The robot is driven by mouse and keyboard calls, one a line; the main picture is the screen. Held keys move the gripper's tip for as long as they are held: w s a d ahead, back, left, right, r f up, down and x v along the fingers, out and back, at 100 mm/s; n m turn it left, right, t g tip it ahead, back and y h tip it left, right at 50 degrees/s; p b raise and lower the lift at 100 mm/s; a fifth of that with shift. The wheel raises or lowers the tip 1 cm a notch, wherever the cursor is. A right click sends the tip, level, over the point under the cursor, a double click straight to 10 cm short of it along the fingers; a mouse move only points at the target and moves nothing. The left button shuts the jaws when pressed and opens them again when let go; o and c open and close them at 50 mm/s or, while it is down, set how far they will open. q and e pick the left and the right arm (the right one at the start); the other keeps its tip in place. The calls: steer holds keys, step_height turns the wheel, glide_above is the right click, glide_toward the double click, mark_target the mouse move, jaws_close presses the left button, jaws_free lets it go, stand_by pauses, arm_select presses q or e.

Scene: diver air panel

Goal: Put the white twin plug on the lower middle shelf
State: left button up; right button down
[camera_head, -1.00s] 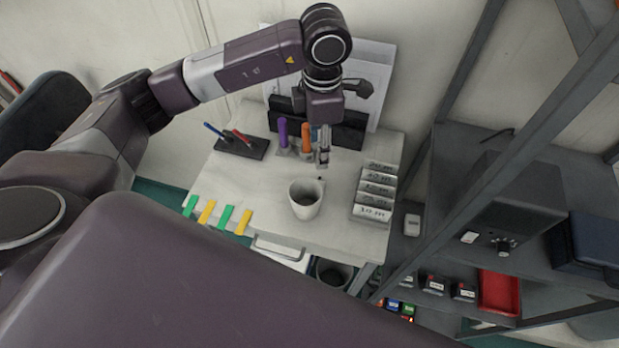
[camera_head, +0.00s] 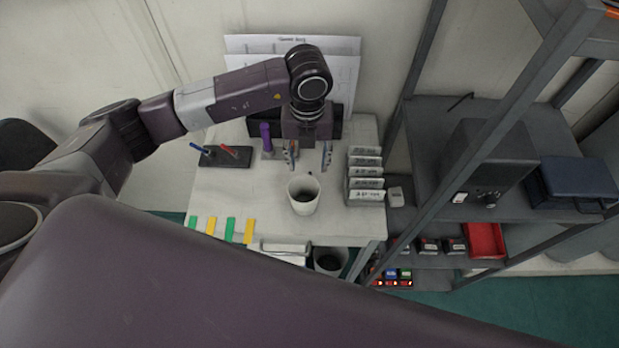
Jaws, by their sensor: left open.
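My left gripper (camera_head: 308,157) hangs over the back of the white worktop (camera_head: 240,188), behind the white mug (camera_head: 303,195). Its two fingers are spread and nothing shows between them. A small white block (camera_head: 396,196), which may be the white twin plug, lies just right of the worktop, at the grey shelf unit; its details are too small to be sure. The gripper is well to the left of it. The grey shelf unit (camera_head: 416,150) stands on the right; its lower levels show partly behind a slanting post. My right gripper is not in view.
Labelled card holders (camera_head: 365,178) line the worktop's right edge. A pen stand (camera_head: 226,158) and a purple-handled tool (camera_head: 266,138) stand at the back. A red tray (camera_head: 486,240) and small dark boxes fill part of a lower shelf. A dark speaker-like box (camera_head: 484,165) stands above.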

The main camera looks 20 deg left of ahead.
mark_target(309, 172)
arm_select(q)
steer(key=f+p, duration=0.2)
steer(key=f, duration=0.1)
steer(key=shift+d+f, duration=0.2)
steer(key=shift+f, duration=0.75)
steer(key=c, duration=1.2)
steer(key=shift+w+a, duration=0.1)
